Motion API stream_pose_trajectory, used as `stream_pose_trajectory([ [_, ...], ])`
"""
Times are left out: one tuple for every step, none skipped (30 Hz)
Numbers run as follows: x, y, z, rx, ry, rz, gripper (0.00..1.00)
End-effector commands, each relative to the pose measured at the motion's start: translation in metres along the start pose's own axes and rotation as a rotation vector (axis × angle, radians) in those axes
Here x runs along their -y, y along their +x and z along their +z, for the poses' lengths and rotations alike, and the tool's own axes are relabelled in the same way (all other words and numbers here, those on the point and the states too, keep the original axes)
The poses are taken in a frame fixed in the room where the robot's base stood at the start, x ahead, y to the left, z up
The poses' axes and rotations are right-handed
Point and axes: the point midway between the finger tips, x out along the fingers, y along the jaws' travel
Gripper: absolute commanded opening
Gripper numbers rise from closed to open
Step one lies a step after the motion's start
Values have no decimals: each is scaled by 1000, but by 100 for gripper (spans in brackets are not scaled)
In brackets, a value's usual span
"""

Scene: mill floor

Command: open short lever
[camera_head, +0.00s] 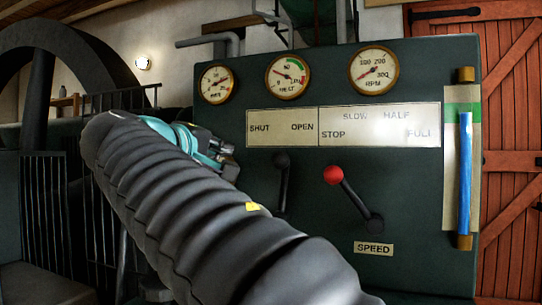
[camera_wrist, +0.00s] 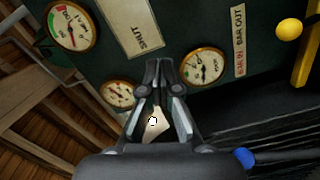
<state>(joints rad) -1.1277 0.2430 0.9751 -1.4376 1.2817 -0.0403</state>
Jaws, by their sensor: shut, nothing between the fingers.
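The short lever (camera_head: 282,161) has a black knob and stands almost upright on the dark green panel, below the SHUT/OPEN plate (camera_head: 281,128). Its knob is below the space between the two words, and its foot is partly hidden behind my arm. In the wrist view my gripper (camera_wrist: 158,66) has its fingertips together with nothing between them, in front of the panel. The short lever cannot be made out in that view. In the head view my arm and wrist cover the panel's left side, and the fingers cannot be made out.
A red-knobbed lever (camera_head: 334,175) marked SPEED stands right of the short lever, leaning left. Several gauges (camera_head: 287,77) line the panel top. A blue sight tube (camera_head: 464,172) is at its right edge. The wrist view shows a yellow knob (camera_wrist: 289,28) and a blue knob (camera_wrist: 245,158).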

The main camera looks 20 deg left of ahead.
Motion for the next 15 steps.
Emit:
stream_pose_trajectory([
  [-1,1,-2,-2,-1,5,0],
  [-1,3,-3,-1,-1,6,0],
  [-1,7,-3,0,-1,6,0],
  [-1,11,-2,0,-1,6,0],
  [-1,15,-2,0,-1,5,0],
  [-2,22,-2,1,0,5,0],
  [-2,27,-2,1,0,6,0],
  [-2,32,-2,2,0,6,0],
  [-2,40,-2,2,-1,6,0],
  [-2,46,-2,2,-1,5,0],
  [-2,51,-1,2,-1,5,0],
  [-2,58,-2,2,0,5,0],
  [-2,64,-2,2,1,5,0],
  [-2,69,-1,2,1,5,0],
  [-2,76,-1,2,0,5,0],
])
